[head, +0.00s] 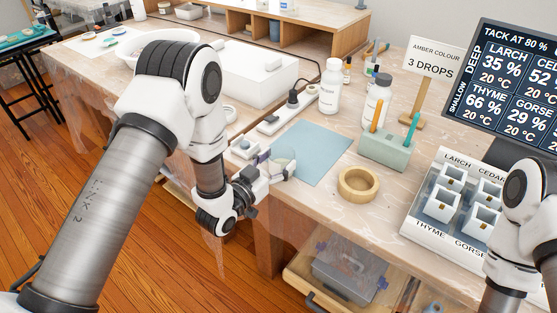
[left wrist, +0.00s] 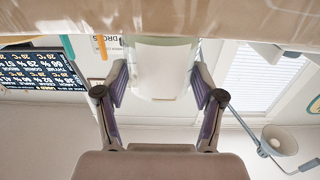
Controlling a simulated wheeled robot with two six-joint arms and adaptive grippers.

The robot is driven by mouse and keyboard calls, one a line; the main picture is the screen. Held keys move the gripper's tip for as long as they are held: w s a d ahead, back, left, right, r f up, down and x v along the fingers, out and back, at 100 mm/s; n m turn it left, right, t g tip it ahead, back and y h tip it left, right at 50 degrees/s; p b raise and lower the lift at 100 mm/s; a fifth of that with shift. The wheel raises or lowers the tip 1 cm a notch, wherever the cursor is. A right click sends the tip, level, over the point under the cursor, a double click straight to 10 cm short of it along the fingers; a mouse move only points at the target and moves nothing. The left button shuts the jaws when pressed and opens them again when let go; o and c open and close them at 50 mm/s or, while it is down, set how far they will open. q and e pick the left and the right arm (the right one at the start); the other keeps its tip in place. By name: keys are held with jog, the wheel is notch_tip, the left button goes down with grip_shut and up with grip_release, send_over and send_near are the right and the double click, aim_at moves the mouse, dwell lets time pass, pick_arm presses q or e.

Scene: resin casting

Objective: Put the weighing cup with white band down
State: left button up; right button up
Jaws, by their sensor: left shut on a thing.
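My left gripper (head: 268,175) is shut on the weighing cup (head: 284,167), a pale, see-through cup, at the front edge of the workbench. In the left wrist view the cup (left wrist: 160,72) sits between the two fingers (left wrist: 160,85), with a whitish band across it. The gripper partly hides the cup in the head view. The cup is by the lower left part of a blue mat (head: 318,150); I cannot tell whether it touches the surface. My right arm shows at the right edge, but its gripper is out of view.
A wooden ring (head: 358,184) lies right of the mat. A power strip (head: 283,112) lies behind. The mat's middle is clear. An open drawer (head: 300,283) juts out below.

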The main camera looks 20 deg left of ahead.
pick_arm(q)
jog(key=shift+s+r, duration=0.3)
jog(key=shift+s, duration=0.1)
jog(key=shift+f, duration=0.15)
jog(key=shift+w+f+b, duration=0.1)
jog(key=shift+f+b, duration=0.15)
jog(key=shift+b, duration=0.1)
jog(key=o, duration=1.2)
jog(key=shift+c, duration=0.2)
